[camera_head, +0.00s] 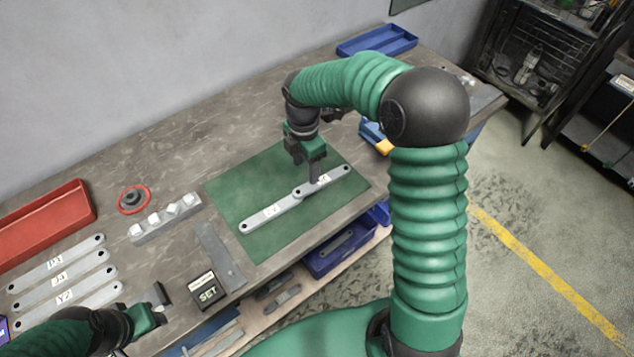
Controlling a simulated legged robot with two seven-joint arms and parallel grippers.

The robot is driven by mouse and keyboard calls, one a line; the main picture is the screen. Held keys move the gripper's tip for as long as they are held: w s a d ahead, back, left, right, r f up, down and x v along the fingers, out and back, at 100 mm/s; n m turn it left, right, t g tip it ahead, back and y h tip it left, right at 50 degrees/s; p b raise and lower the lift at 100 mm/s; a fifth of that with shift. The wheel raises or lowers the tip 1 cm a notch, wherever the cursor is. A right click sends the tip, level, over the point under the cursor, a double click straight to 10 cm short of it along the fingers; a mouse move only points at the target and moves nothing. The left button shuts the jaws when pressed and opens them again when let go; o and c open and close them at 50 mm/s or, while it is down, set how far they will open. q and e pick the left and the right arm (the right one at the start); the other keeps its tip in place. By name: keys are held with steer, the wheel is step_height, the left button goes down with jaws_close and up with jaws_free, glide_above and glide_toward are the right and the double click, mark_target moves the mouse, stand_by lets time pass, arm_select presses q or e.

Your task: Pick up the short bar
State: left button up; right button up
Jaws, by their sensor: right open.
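Two grey bars with holes lie end to end, slanting across the green mat (235,185). The shorter piece, which looks like the short bar (336,175), is at the upper right. The longer bar (265,214) is at the lower left; their ends meet or overlap near the middle. My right gripper (314,178) is open and points down at the short bar near that joint. Its fingers hide part of the bar, and I cannot tell whether they touch it. My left gripper (155,303) is at the lower left, away from the mat; its opening is unclear.
Several labelled bars (60,277) lie at the left near a red tray (48,220). A block with white pieces (165,219), a grey plate (220,256) and a SET box (207,290) stand left of the mat. Blue trays are at the back (377,40) and below the front edge (340,250).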

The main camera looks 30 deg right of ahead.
mark_target(306, 188)
step_height(306, 188, down, 6)
steer(key=shift+d, duration=0.1)
steer(key=f, duration=0.4)
steer(key=shift+w+f, duration=0.35)
steer(key=shift+w, duration=0.05)
jaws_close()
